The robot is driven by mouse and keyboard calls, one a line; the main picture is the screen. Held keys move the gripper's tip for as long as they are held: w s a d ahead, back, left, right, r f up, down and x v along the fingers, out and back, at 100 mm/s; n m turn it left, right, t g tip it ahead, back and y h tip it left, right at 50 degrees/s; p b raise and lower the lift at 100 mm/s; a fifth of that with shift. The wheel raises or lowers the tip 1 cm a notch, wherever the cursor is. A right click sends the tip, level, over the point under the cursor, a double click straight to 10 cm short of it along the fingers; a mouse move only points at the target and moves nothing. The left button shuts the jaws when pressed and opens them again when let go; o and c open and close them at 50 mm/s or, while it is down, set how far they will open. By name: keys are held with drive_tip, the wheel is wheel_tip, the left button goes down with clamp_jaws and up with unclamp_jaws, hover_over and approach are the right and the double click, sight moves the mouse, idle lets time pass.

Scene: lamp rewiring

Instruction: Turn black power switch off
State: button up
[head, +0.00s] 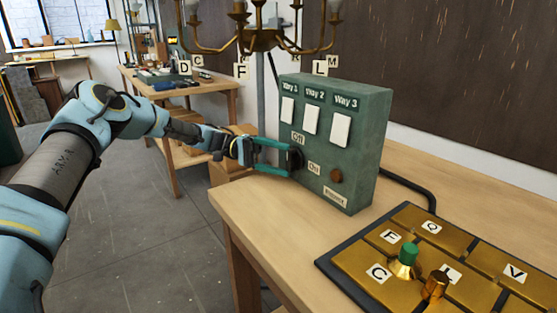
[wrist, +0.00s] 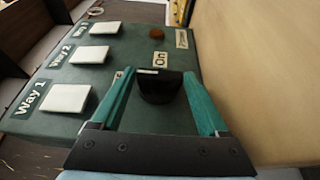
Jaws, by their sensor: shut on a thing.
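A green switch box (head: 362,118) stands upright on the wooden table, with three white rocker switches labelled Way 1, Way 2 and Way 3. Below them is the black power switch (head: 296,158), a dark knob between the Off and On labels. It also shows in the wrist view (wrist: 160,88). My gripper (head: 288,158) has its teal fingers on either side of the black switch and is shut on it. In the wrist view the fingers (wrist: 158,92) flank the knob. The On label (wrist: 160,60) is visible there; the Off label is mostly hidden by a finger.
A brown round button (head: 336,175) sits low on the box. A brass lettered board (head: 440,255) with a green-topped peg lies at the front right. A brass chandelier (head: 255,38) hangs behind the box. A black cable (head: 410,188) runs behind the box. The front left tabletop is clear.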

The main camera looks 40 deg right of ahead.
drive_tip(key=o, duration=1.2)
drive_tip(key=shift+o, duration=0.2)
drive_tip(key=b+v, duration=0.3)
drive_tip(key=v, duration=0.7)
drive_tip(key=shift+w+a, duration=0.15)
drive_tip(key=shift+w, duration=0.25)
